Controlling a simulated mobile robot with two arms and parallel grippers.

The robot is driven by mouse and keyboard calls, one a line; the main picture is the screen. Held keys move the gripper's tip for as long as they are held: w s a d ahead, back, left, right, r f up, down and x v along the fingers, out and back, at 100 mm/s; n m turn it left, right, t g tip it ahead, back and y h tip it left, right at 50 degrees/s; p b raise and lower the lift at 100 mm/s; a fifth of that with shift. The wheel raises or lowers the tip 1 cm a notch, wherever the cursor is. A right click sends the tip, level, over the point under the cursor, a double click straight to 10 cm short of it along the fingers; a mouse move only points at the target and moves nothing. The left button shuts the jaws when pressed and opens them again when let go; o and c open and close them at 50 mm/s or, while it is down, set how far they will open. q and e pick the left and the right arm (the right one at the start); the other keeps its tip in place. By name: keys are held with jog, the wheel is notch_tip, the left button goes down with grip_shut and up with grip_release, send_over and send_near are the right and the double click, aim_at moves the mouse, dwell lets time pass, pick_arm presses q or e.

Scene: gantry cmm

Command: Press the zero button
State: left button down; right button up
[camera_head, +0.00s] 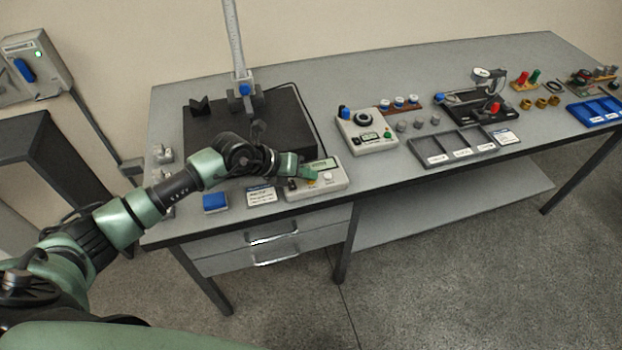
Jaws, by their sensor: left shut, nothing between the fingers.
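A pale grey display box (334,187) lies near the front edge of the bench. It has a greenish screen (320,164), a white round knob or button (327,178) and a small yellow part. I cannot read which control is the zero button. My left gripper (312,174) is shut and empty. Its tips are over the box, close to the yellow part, and partly cover the panel. I cannot tell if they touch it. My right gripper is not in view.
A height gauge (235,45) stands on a black plate (195,132) behind my left arm. A blue block (215,203) and a label card (262,196) lie left of the box. Right of it are a dial box (367,141) and a grey tray (428,147).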

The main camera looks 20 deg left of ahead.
aim_at(308, 183)
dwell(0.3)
pick_arm(q)
jog(key=shift+r+p, duration=0.8)
jog(key=shift+r, duration=0.05)
notch_tip(308, 183, up, 5)
jog(key=p, duration=0.4)
dwell(0.6)
